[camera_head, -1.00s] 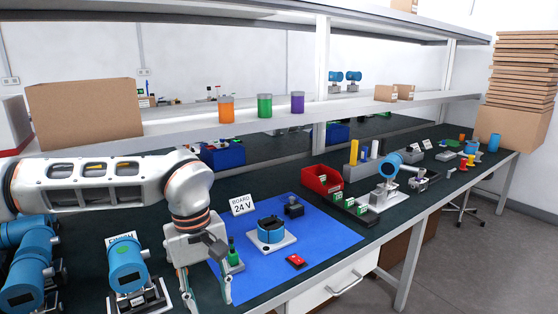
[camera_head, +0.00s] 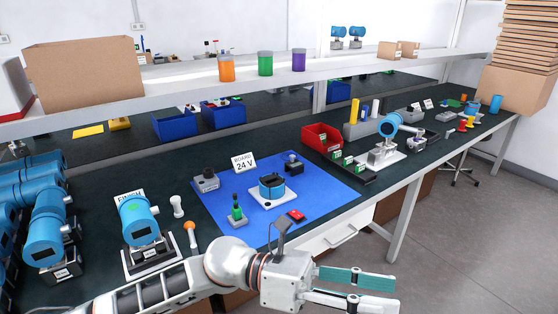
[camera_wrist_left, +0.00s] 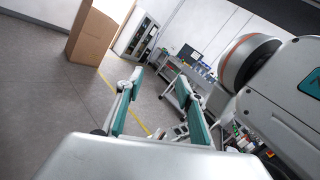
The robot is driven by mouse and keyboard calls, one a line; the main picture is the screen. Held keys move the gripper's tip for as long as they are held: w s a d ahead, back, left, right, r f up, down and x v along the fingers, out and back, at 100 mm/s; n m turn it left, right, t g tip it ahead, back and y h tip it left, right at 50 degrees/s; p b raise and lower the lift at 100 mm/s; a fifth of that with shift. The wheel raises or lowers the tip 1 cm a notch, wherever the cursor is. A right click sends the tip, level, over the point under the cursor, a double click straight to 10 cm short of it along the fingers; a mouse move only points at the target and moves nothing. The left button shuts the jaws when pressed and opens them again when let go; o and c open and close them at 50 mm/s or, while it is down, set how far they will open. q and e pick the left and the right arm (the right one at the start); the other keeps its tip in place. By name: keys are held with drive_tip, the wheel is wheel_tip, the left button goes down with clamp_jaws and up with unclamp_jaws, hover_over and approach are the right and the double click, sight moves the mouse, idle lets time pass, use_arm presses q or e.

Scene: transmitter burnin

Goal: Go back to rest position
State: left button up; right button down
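My left gripper (camera_head: 356,289) is in front of the workbench edge in the head view, out over the floor side, pointing right. Its two fingers with green pads are apart, with nothing visible between them. In the left wrist view the fingers (camera_wrist_left: 160,101) are also spread and empty, with grey floor and distant furniture beyond. My left arm (camera_head: 165,290) comes in along the bottom edge. My right gripper is in neither view.
The dark bench holds a blue mat (camera_head: 330,190) with a blue round device (camera_head: 271,187), a red item (camera_head: 296,216) and a 24 V sign (camera_head: 244,163). Blue transmitters (camera_head: 137,219) stand at left. A red bin (camera_head: 321,138) stands behind the mat. Floor (camera_head: 460,240) at right is clear.

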use_arm(q)
drive_tip(key=w+a+r+n+t+h+p, duration=0.1)
drive_tip(key=w+a+n+t+h, duration=0.1)
drive_tip(key=w+n+t, duration=0.35)
drive_tip(key=w+a+n+t+h, duration=0.2)
drive_tip(key=n+t, duration=0.4)
drive_tip(key=n, duration=0.4)
drive_tip(key=w+a+f+n+t+y+p, duration=0.1)
drive_tip(key=w+a+f+n+t+y, duration=0.4)
drive_tip(key=a+f+n+t+y, duration=0.85)
drive_tip(key=s+a+f+n+g+y+p, duration=0.1)
drive_tip(key=s+a+f+n+g, duration=0.15)
drive_tip(key=f+n, duration=0.3)
drive_tip(key=s+a+f+n+g+y, duration=0.1)
drive_tip(key=a+f+n+g, duration=0.1)
drive_tip(key=a+f+n, duration=0.4)
drive_tip(key=s+a+f+n+g+y, duration=0.4)
drive_tip(key=s+a+f+n, duration=0.4)
drive_tip(key=s+f, duration=0.5)
drive_tip(key=shift+a+p, duration=0.35)
drive_tip(key=shift+p, duration=0.05)
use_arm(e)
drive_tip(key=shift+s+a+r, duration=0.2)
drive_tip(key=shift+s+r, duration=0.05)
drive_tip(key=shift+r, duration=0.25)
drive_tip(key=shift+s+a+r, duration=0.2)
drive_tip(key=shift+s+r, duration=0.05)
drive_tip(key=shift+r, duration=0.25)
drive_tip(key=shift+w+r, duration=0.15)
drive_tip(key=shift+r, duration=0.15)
